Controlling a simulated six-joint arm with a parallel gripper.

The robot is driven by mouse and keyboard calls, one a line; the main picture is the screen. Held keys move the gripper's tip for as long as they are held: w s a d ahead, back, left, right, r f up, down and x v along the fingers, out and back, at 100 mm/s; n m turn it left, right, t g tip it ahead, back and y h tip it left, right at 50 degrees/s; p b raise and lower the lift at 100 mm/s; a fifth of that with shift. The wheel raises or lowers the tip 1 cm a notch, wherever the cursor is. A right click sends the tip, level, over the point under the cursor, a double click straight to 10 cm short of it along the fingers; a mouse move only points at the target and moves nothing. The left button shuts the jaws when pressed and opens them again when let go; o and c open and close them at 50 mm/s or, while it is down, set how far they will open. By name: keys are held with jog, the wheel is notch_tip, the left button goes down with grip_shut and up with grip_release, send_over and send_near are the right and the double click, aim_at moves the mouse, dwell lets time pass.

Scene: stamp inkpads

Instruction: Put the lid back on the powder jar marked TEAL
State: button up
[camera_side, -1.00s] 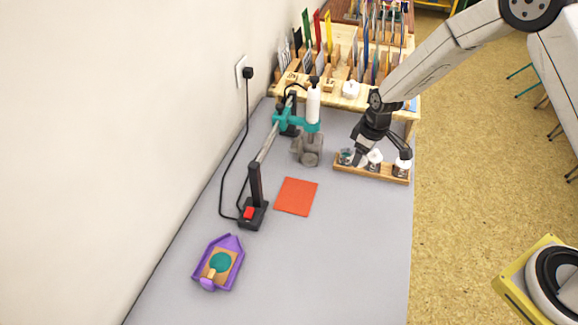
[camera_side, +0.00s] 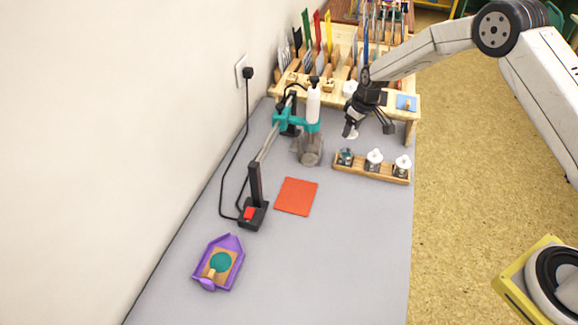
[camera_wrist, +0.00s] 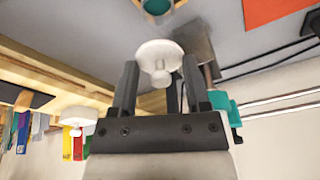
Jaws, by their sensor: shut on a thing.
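My gripper (camera_side: 352,125) is shut on a white round lid (camera_side: 350,134) and holds it in the air behind the jar rack. In the wrist view the lid (camera_wrist: 156,50) shows with its small knob toward the fingers. The leftmost jar (camera_side: 345,157) is open with teal inside and stands upright in the rack. It shows in part at the top of the wrist view (camera_wrist: 157,6). The lid is apart from this jar. No label is readable.
The wooden rack (camera_side: 360,172) also holds two jars with white lids, a middle one (camera_side: 374,159) and a right one (camera_side: 402,165). A teal-clamped stand (camera_side: 312,122) is to the left. An orange-red mat (camera_side: 296,196) and purple tray (camera_side: 211,281) lie nearer. A wooden shelf stands behind.

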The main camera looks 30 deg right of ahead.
aim_at(346, 151)
jog(key=shift+f, duration=0.2)
jog(key=shift+s+d+x, duration=0.1)
jog(key=shift+s+x, duration=0.1)
jog(key=shift+x, duration=0.8)
jog(key=shift+s+d+x, duration=0.1)
jog(key=shift+s+x, duration=0.05)
jog(key=shift+x, duration=0.8)
jog(key=shift+s+d+x, duration=0.1)
jog(key=shift+s+x, duration=0.1)
jog(key=shift+x, duration=0.8)
jog(key=shift+f, duration=0.2)
dwell(0.6)
jog(key=o, duration=1.3)
jog(key=shift+c, duration=0.2)
jog(key=shift+r, duration=0.15)
jog(key=shift+w+a+v, duration=0.1)
jog(key=shift+w+v, duration=0.1)
jog(key=shift+v, duration=0.9)
jog(key=shift+w+a+v, duration=0.1)
jog(key=shift+w+v, duration=0.1)
jog(key=shift+v, duration=0.85)
jog(key=shift+w+a+v, duration=0.1)
jog(key=shift+w+v, duration=0.1)
jog(key=shift+v, duration=0.9)
jog(key=shift+r, duration=0.15)
